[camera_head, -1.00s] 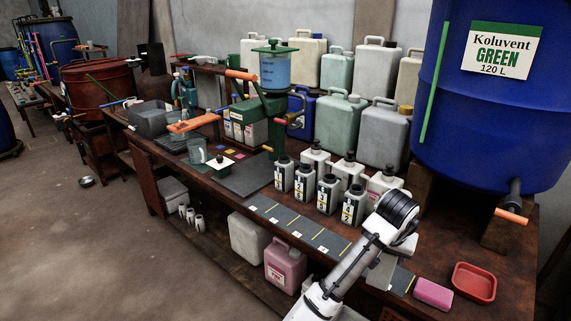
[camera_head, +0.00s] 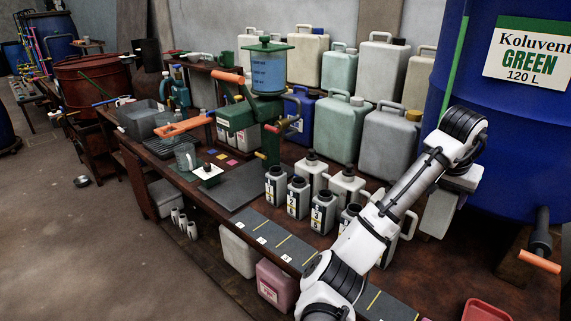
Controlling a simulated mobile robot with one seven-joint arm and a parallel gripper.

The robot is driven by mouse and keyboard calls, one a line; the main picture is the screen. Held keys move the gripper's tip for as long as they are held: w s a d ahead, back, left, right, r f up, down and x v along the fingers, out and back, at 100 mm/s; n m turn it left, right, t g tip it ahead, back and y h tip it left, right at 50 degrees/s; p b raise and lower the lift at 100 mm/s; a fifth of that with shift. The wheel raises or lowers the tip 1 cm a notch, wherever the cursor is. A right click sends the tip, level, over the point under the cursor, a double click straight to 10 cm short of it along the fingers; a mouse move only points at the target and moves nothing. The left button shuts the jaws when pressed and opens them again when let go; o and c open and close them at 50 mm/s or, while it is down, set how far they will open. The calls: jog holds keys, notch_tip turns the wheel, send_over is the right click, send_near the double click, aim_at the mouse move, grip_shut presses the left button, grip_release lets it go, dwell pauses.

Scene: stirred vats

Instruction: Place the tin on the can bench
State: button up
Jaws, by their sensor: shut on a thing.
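My gripper (camera_head: 440,207) hangs below the end of my white arm, in front of the big blue vat, at the right of the head view. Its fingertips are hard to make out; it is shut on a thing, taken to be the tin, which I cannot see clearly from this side. Several white tins with dark tops and number labels, such as tin 1 (camera_head: 275,190) and tin 3 (camera_head: 322,214), stand upright on the brown wooden bench (camera_head: 430,278). My arm hides part of this row. I cannot tell which surface is the can bench.
A blue vat (camera_head: 510,150) with an orange-handled tap (camera_head: 540,262) stands at the right. Large canisters (camera_head: 388,145) line the back. A green press (camera_head: 240,115) stands mid-bench. A red tray (camera_head: 487,311) lies at the front right.

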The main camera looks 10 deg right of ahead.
jog(key=shift+w+d+r, duration=0.1)
jog(key=shift+w+d, duration=0.05)
jog(key=shift+w, duration=0.15)
notch_tip(320, 180, down, 20)
jog(key=p, duration=0.1)
dwell(0.4)
jog(key=shift+s, duration=0.1)
jog(key=o, duration=1)
jog(key=v, duration=1.2)
